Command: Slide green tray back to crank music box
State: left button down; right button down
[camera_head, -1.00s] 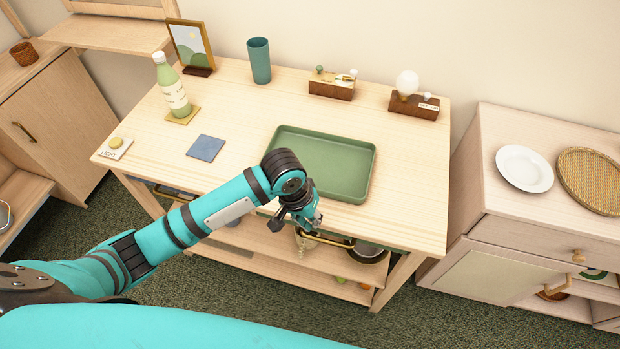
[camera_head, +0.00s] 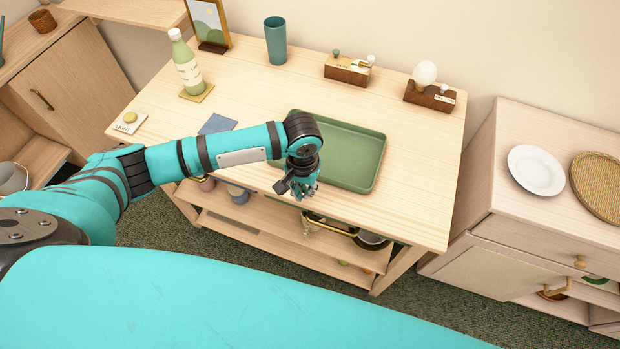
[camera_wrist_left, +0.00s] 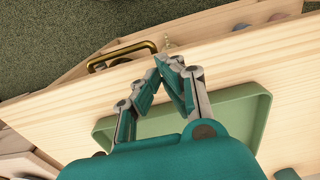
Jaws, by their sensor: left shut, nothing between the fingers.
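The green tray (camera_head: 352,184) lies flat on the wooden table. My arm and gripper hide its left side and near left corner; the tray also shows in the left wrist view (camera_wrist_left: 246,108). My left gripper (camera_head: 306,192) points down at the tray's near left side, over the table's front strip. In the left wrist view its fingertips (camera_wrist_left: 168,66) meet, with nothing between them; touching with the tray cannot be made out. Two small wooden boxes stand at the back: one with small knobs (camera_head: 348,72), one with a white bulb (camera_head: 430,96). My right gripper is out of view.
Bare table lies behind the tray, before the boxes. A teal cup (camera_head: 276,42), bottle (camera_head: 187,66), picture frame (camera_head: 210,22) and blue coaster (camera_head: 217,123) stand to the left. A brass handle (camera_head: 332,225) is below the front edge. A cabinet with a plate (camera_head: 536,171) is right.

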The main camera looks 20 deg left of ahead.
pick_arm(q)
notch_tip(320, 180, down, 2)
jog(key=w+p, duration=0.1)
jog(key=w, duration=0.1)
jog(key=shift+w+d, duration=0.1)
jog(key=shift+w, duration=0.25)
jog(key=shift+w+f, duration=0.15)
jog(key=shift+w, duration=0.6)
